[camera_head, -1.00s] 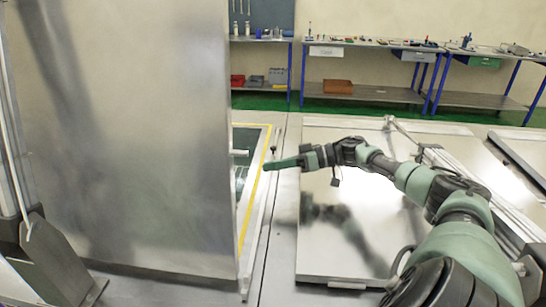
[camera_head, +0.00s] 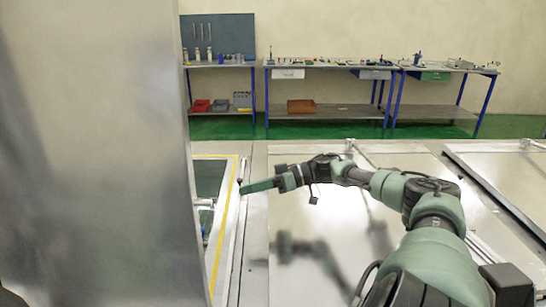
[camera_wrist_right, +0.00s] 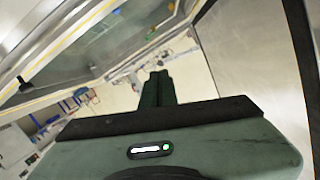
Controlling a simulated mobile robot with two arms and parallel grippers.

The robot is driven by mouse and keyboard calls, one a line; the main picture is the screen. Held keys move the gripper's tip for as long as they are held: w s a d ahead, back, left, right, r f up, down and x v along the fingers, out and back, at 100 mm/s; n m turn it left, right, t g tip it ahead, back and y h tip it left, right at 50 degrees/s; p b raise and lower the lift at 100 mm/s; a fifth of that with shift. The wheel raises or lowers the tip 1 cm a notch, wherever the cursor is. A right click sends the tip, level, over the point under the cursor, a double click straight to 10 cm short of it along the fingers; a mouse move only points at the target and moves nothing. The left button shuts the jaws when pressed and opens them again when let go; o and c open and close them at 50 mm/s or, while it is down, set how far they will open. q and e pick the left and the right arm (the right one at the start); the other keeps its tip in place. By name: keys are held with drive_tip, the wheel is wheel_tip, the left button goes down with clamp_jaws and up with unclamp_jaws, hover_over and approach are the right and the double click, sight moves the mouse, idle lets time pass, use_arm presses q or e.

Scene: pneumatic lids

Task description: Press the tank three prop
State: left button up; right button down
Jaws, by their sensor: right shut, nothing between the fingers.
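A tall raised metal lid (camera_head: 95,150) fills the left of the head view. Beside its right edge is an open tank with a yellow-striped rim (camera_head: 229,195). My right gripper (camera_head: 243,189) is shut and empty, its green fingers pointing left at the outer side of this rim. In the right wrist view the shut fingers (camera_wrist_right: 157,84) point away, with the yellow-edged rim at the upper left. I cannot make out the tank three prop for certain in either view; the raised lid hides much of the tank. My left gripper is not in view.
A closed shiny lid (camera_head: 320,270) lies flat under my right arm, with another flat lid (camera_head: 515,185) at the far right. Blue-legged workbenches (camera_head: 335,68) with small tools stand along the back wall. A green floor strip (camera_head: 330,130) runs before them.

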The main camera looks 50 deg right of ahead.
drive_tip(key=p+v, duration=0.1)
drive_tip(key=v, duration=0.6)
drive_tip(key=shift+s+a, duration=0.25)
drive_tip(key=shift+s, duration=0.05)
drive_tip(key=shift+r, duration=0.1)
